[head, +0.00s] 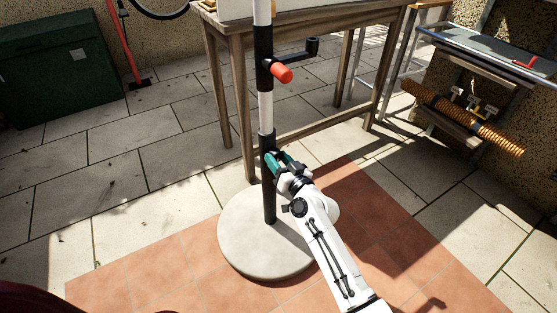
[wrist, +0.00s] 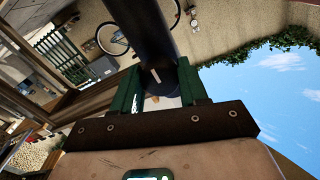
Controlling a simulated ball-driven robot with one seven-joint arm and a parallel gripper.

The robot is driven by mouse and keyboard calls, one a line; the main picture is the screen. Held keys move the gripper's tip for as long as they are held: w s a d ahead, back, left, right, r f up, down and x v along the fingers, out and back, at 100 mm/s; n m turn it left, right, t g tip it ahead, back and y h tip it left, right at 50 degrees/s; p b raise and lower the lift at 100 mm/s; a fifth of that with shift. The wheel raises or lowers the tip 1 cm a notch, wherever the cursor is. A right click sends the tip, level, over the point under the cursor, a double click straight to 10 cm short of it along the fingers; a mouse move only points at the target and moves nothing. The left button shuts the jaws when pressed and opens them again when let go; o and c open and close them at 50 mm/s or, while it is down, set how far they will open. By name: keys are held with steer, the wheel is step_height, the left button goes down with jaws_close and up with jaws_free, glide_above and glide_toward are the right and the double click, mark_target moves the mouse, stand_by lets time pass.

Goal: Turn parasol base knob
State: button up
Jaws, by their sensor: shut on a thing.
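The parasol base has a round pale disc (head: 240,250) on the floor and an upright black tube (head: 268,205). The white pole (head: 265,108) rises from the tube. My gripper (head: 278,162), with green fingers, is at the right side of the tube's upper part. In the wrist view my gripper (wrist: 158,88) has one finger on each side of a dark knob (wrist: 158,76) with a pale mark, and is shut on it. The dark tube (wrist: 136,25) stands behind it. In the head view the fingers hide the knob.
A red-tipped grip (head: 282,73) and a black crank (head: 312,46) stick out from the pole higher up. A wooden table (head: 237,70) stands close behind the pole. A dark green box (head: 60,72) is at the left. Open paving lies left of the base.

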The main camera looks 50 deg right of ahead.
steer(key=o, duration=1.1)
steer(key=shift+c, duration=0.2)
steer(key=v, duration=1)
steer(key=shift+s, duration=0.4)
steer(key=shift+a, duration=0.2)
